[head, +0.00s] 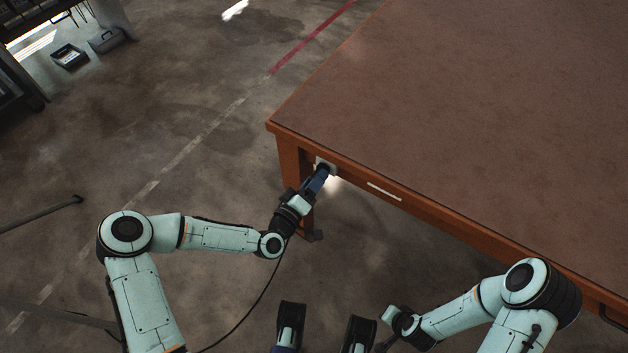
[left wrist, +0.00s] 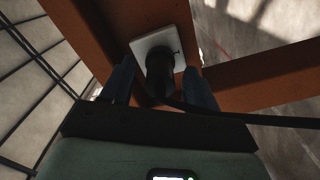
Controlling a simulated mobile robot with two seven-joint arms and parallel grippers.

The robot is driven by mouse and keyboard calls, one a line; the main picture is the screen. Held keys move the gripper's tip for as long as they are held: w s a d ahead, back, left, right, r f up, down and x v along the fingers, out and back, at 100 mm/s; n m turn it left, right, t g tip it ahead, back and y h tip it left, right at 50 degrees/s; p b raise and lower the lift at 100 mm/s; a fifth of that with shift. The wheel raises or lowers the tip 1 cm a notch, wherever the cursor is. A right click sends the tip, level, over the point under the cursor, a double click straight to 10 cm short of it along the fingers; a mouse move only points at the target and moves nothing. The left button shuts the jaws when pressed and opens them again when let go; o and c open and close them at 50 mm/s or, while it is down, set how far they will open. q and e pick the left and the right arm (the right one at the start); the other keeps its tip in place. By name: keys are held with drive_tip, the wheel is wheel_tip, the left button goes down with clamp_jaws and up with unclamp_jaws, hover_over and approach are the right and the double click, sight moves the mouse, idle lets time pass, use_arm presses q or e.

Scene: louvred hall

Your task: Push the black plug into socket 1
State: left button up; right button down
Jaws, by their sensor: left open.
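A white socket plate (head: 327,166) is on the table's side near its left corner; it also shows in the left wrist view (left wrist: 150,42), with a small dark mark too unclear to read. The black plug (left wrist: 160,74) stands against the plate's face, its cable running off to the right. I cannot tell how deep it sits. My left gripper (head: 321,178) is at the plate. In the left wrist view its blue fingers (left wrist: 160,86) are open, one on each side of the plug, with gaps visible. In the head view the gripper hides the plug.
The brown table (head: 470,110) has a bare top; its leg (head: 291,160) stands beside the plate. A pale strip (head: 384,191) is on the table's edge to the right. A thin black cable (head: 262,295) hangs below my left wrist. The floor to the left is mostly clear.

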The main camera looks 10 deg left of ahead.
use_arm(q)
drive_tip(key=p+v, duration=0.2)
drive_tip(key=v, duration=0.5)
idle(0.4)
